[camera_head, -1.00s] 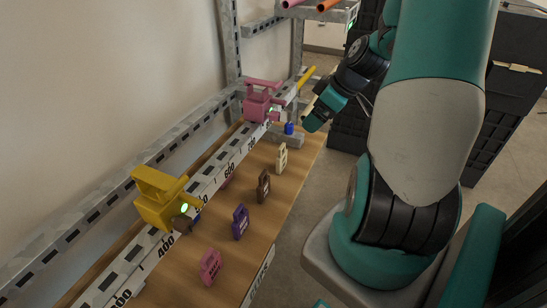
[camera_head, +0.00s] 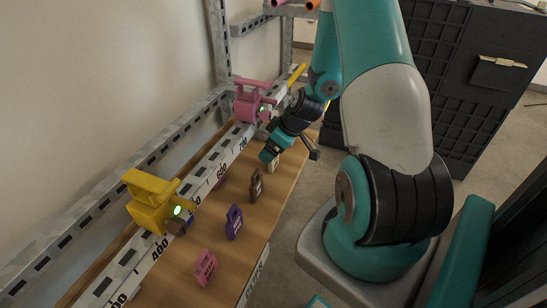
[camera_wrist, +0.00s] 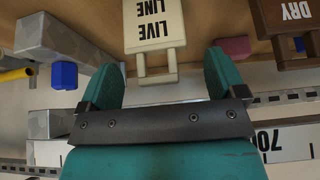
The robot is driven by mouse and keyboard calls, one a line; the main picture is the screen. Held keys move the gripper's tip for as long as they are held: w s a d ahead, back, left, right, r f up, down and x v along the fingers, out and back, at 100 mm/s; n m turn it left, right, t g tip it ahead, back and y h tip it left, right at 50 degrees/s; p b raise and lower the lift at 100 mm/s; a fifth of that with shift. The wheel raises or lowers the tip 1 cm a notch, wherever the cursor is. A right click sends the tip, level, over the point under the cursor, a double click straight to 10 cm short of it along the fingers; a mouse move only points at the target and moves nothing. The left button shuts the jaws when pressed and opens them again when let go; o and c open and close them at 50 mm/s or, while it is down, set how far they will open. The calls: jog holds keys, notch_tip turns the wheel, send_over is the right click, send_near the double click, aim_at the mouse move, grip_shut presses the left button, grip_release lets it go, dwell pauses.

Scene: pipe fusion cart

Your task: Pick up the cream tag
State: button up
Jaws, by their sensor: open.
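The cream tag (camera_head: 273,166) stands on the wooden shelf at the far end of the row of tags, partly hidden by my gripper (camera_head: 268,156) in the head view. In the wrist view the cream tag (camera_wrist: 154,24) shows black "LIVE LINE" lettering and a looped handle. The two teal fingers of my gripper (camera_wrist: 164,70) are spread apart. The handle reaches into the gap between them, with space on both sides. The fingers do not appear to touch the tag.
A brown tag (camera_head: 256,186), a purple tag (camera_head: 234,222) and a pink tag (camera_head: 205,267) stand nearer along the shelf. A yellow clamp (camera_head: 150,205) and a pink clamp (camera_head: 248,103) sit on the marked rail. A blue block (camera_wrist: 64,75) lies beside the gripper.

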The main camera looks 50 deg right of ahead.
jog(key=shift+x, duration=0.9)
jog(key=shift+d, duration=0.1)
jog(key=c, duration=1)
